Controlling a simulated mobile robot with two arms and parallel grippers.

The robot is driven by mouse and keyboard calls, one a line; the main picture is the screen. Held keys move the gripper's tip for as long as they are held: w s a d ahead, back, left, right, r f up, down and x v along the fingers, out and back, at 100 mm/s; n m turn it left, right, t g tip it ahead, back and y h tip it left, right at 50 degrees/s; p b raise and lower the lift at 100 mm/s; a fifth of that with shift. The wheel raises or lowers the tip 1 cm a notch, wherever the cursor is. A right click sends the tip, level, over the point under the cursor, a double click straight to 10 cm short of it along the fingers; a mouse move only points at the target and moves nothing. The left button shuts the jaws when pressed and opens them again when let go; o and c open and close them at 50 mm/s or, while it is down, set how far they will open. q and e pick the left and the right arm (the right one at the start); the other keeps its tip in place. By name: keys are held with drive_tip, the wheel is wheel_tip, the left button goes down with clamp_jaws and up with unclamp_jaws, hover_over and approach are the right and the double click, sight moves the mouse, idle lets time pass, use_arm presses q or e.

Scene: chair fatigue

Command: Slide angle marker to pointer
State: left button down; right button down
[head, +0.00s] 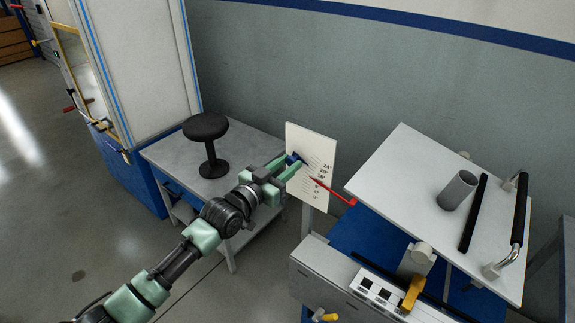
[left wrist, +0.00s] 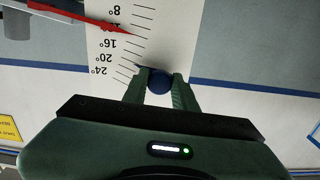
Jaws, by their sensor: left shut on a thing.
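The angle marker is a round blue knob (head: 292,158) near the 24° end of a white upright scale board (head: 322,146). My left gripper (head: 290,164) is shut on the blue knob. In the left wrist view the knob (left wrist: 160,84) sits between the two green fingers, which hide its sides. The red pointer (head: 336,193) crosses the board's lower right edge. In the left wrist view the pointer's tip (left wrist: 133,33) lies between the 8° and 16° labels, apart from the knob. My right gripper is not in view.
A tilted white plate (head: 400,175) with a grey cylinder (head: 458,190) and a black bar stands to the right. A grey table (head: 170,160) with a black stool (head: 206,128) is behind on the left. A panel with a yellow lever (head: 412,293) is at the lower right.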

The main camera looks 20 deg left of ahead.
use_arm(q)
drive_tip(key=shift+f, duration=0.1)
drive_tip(key=shift+n, duration=0.6)
drive_tip(key=f+b, duration=0.1)
drive_tip(key=f, duration=0.1)
drive_tip(key=a+f+b, duration=0.1)
drive_tip(key=f+b, duration=0.1)
drive_tip(key=shift+w, duration=0.2)
drive_tip(key=c, duration=1.1)
unclamp_jaws()
drive_tip(key=shift+r, duration=0.1)
drive_tip(key=shift+s, duration=0.15)
drive_tip(key=v, duration=0.7)
drive_tip(key=shift+s+a, duration=0.15)
drive_tip(key=shift+s, duration=0.15)
